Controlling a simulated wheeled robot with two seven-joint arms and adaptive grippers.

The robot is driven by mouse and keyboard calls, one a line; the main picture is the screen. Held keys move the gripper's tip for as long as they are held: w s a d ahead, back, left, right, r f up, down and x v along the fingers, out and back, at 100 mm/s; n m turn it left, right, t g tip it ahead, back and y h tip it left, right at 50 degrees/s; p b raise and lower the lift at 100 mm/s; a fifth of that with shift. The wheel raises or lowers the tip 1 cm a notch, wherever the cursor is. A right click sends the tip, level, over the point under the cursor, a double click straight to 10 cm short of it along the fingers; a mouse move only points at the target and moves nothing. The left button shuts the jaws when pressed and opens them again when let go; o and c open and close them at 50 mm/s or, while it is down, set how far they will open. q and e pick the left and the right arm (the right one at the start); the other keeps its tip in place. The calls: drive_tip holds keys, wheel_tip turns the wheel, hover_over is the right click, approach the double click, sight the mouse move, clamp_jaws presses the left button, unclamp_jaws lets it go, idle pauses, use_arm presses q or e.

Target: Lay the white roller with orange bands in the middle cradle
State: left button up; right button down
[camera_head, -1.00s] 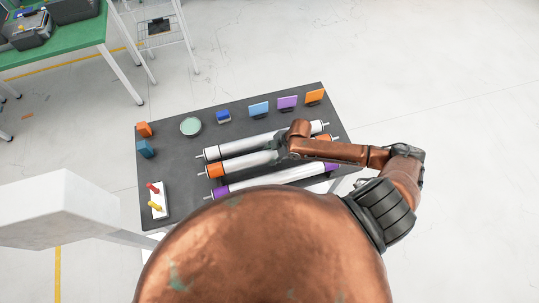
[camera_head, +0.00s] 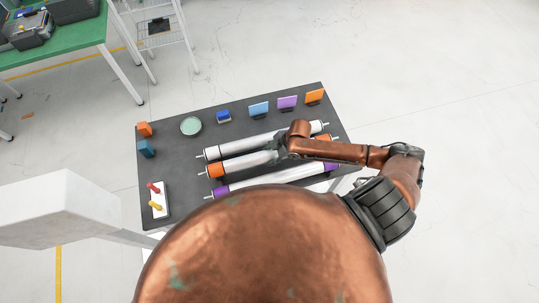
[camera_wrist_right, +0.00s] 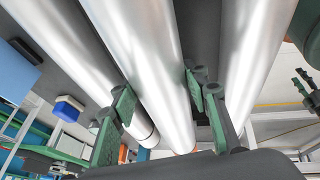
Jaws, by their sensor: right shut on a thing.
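The white roller with orange bands (camera_head: 245,163) lies between two other rollers on the dark table, an orange band showing near each end. My right gripper (camera_head: 276,151) is shut on its middle part from above. In the right wrist view the roller (camera_wrist_right: 150,60) runs between the two green fingers of the gripper (camera_wrist_right: 162,108). The cradles under the rollers are hidden, so I cannot tell whether this roller rests in the middle one. My left gripper is not in view.
A plain white roller (camera_head: 240,146) lies behind, and a purple-banded one (camera_head: 265,179) in front, both close alongside. My body hides the front edge.

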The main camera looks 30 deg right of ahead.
sight(270, 158)
drive_tip(key=shift+w+r+p, duration=0.1)
drive_tip(key=shift+p, duration=0.5)
idle(0.8)
drive_tip(key=shift+f+b, duration=0.7)
drive_tip(key=shift+f, duration=0.8)
drive_tip(key=c, duration=1.4)
unclamp_jaws()
drive_tip(key=o, duration=0.4)
drive_tip(key=shift+f, duration=0.1)
drive_tip(key=shift+c, duration=0.2)
drive_tip(key=shift+f, duration=0.1)
drive_tip(key=v, duration=1.2)
